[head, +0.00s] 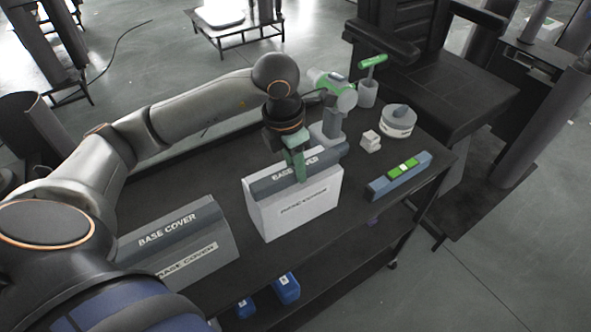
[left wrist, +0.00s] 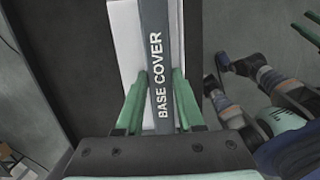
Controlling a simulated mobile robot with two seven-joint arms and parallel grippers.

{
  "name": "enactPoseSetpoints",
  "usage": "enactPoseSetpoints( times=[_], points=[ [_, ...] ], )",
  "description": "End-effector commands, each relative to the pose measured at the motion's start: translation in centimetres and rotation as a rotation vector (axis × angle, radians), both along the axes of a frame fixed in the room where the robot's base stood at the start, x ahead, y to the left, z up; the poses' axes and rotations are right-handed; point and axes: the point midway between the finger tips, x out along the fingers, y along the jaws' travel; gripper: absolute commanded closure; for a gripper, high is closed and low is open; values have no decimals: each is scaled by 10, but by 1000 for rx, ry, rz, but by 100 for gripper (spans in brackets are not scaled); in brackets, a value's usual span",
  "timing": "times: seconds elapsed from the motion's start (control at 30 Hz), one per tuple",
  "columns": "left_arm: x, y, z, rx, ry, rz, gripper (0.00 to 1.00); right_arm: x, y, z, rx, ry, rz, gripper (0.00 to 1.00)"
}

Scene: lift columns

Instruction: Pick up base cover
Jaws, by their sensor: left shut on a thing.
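A dark grey base cover (left wrist: 161,80) with white "BASE COVER" lettering stands in a white box (head: 299,214) on the dark table. In the head view the cover's top edge (head: 262,186) shows above the box's rim. My left gripper (head: 296,168) is over the box and shut on this cover. In the left wrist view its green fingers (left wrist: 160,103) lie on both sides of the cover. Whether the cover is raised from the box's floor I cannot tell.
A second "BASE COVER" box (head: 208,264) stands at the left on the table (head: 395,208). A blue level (head: 399,177), a round white item (head: 398,121), a green-handled tool in a cup (head: 368,93) and a grey power tool (head: 328,132) are to the right.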

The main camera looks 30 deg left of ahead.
Motion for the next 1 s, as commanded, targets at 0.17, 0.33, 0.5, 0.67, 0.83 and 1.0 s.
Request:
enactPoseSetpoints(
  times=[0.17,0.33,0.5,0.67,0.83,1.0],
  points=[
    [1,-6,30,-4,-11,-6,100,0,0,-7,0,0,0,50],
    [-7,-39,69,-3,-12,-9,100,0,0,-8,0,0,0,50],
    [-15,-73,95,0,-9,-10,100,0,0,-5,0,0,0,50],
    [-22,-104,107,-1,-8,-7,100,0,0,-7,0,0,0,50],
    [-27,-126,116,-1,-4,-4,100,0,0,-8,0,0,0,50],
    [-29,-136,124,-2,-4,-1,100,0,0,-6,0,0,0,50]
  ],
)
